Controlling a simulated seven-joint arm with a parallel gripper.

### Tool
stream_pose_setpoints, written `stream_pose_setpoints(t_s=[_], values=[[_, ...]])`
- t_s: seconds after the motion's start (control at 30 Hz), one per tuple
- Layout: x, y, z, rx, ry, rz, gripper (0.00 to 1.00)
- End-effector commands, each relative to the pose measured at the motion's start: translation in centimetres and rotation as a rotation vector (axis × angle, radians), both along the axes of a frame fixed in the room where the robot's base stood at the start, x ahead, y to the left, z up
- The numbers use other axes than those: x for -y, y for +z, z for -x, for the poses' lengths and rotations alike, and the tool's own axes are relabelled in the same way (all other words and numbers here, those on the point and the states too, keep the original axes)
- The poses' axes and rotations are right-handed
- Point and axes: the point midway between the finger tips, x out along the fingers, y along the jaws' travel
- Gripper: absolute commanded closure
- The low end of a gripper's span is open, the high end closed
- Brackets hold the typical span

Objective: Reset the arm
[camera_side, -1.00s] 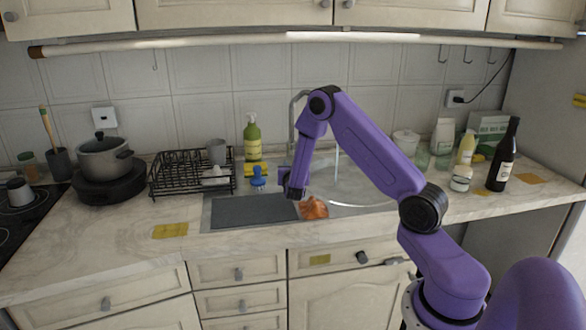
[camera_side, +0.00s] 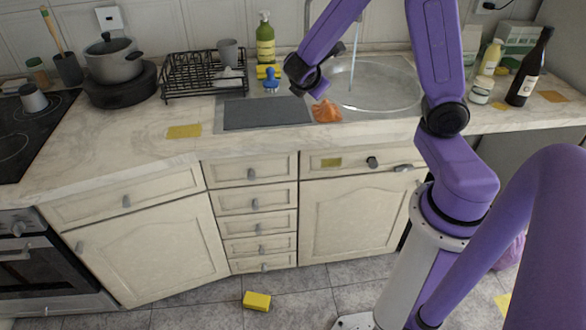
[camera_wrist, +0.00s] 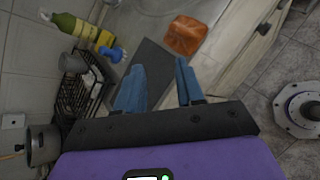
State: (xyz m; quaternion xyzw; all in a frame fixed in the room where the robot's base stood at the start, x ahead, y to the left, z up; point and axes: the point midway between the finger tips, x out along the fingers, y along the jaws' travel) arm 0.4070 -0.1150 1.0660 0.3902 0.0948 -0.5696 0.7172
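My gripper (camera_side: 318,86) hangs over the counter by the front left edge of the sink, just above and behind a crumpled orange cloth (camera_side: 327,111). In the wrist view my gripper (camera_wrist: 159,76) shows two blue fingers standing well apart with nothing between them. The orange cloth also shows in the wrist view (camera_wrist: 185,35), beyond the fingertips. In the side view the fingers are small and partly hidden by the dark wrist joint.
The sink (camera_side: 385,88) lies right of my gripper, the grey drainboard (camera_side: 265,113) left. A black dish rack (camera_side: 190,82), green bottle (camera_side: 265,40) and blue brush (camera_side: 271,80) stand behind. A dark bottle (camera_side: 530,68) stands far right. A yellow sponge (camera_side: 257,301) lies on the floor.

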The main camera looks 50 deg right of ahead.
Motion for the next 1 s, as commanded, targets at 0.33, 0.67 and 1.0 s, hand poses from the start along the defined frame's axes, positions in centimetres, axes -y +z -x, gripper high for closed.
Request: stream_pose_setpoints(t_s=[0.33, 0.67, 1.0], values=[[-10.3, -0.3, 12.4, -0.043, -0.135, -0.534, 0.63], [-16.1, 0.3, 22.8, -0.211, -0.25, -0.902, 0.63], [-16.9, 0.5, 24.4, -0.247, -0.275, -0.951, 0.63]])
